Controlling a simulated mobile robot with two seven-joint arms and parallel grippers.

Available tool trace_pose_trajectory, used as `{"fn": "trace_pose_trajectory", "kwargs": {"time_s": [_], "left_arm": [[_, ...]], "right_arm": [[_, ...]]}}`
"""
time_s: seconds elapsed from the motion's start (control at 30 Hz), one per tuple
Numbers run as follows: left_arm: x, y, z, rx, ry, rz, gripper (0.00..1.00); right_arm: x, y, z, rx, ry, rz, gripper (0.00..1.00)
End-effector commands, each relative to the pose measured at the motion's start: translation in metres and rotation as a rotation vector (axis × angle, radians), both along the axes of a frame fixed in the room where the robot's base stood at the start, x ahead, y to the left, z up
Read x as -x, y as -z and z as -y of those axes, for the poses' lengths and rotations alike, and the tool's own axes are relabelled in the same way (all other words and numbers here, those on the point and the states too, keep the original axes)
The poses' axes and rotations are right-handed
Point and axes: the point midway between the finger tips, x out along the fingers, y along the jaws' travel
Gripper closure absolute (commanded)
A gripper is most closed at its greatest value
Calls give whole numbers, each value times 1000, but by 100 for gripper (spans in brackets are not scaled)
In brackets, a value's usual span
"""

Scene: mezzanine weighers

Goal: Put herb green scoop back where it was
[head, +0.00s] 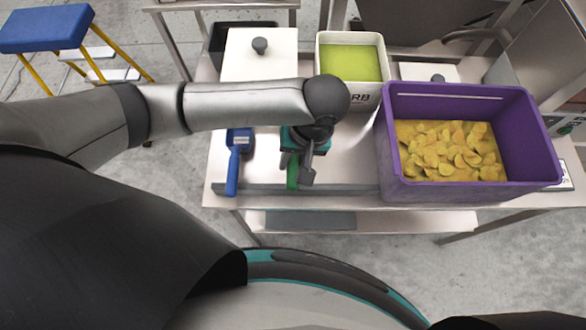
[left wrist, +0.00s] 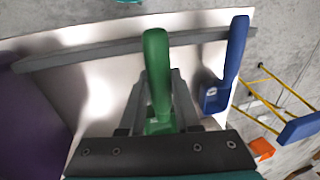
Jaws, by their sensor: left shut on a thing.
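The green scoop (head: 292,172) is at the front of the steel table, mostly hidden under my left arm in the head view. My left gripper (head: 303,173) is shut on it. In the left wrist view the scoop's green handle (left wrist: 156,62) stands between the two fingers, pointing toward the table's front edge. I cannot tell whether the scoop touches the table. A white bin (head: 368,94) with bright green contents and a label ending in "RB" stands behind, partly covered by my arm. My right gripper is not in view.
A blue scoop (head: 233,172) lies left of the green one, also in the left wrist view (left wrist: 233,55). A purple crate (head: 470,191) of yellow slices stands at right. A white lidded bin (head: 260,68) is behind. A grey strip runs along the front edge. A blue stool (head: 45,28) stands left.

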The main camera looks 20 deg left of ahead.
Motion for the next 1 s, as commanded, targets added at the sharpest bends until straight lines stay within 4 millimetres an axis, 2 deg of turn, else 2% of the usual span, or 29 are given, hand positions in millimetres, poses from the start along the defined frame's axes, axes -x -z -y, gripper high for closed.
{"fn": "trace_pose_trajectory", "kwargs": {"time_s": [0.33, 0.7, 0.73, 1.0], "left_arm": [[0, 43, 0, -1, 1, 0, 100], [0, 45, 0, -1, 1, 0, 100], [0, 45, 0, 0, 1, 0, 67], [0, 45, 0, 0, 1, 1, 39]], "right_arm": [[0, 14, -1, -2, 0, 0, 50], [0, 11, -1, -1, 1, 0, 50], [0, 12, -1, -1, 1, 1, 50], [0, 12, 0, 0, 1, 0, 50]]}}
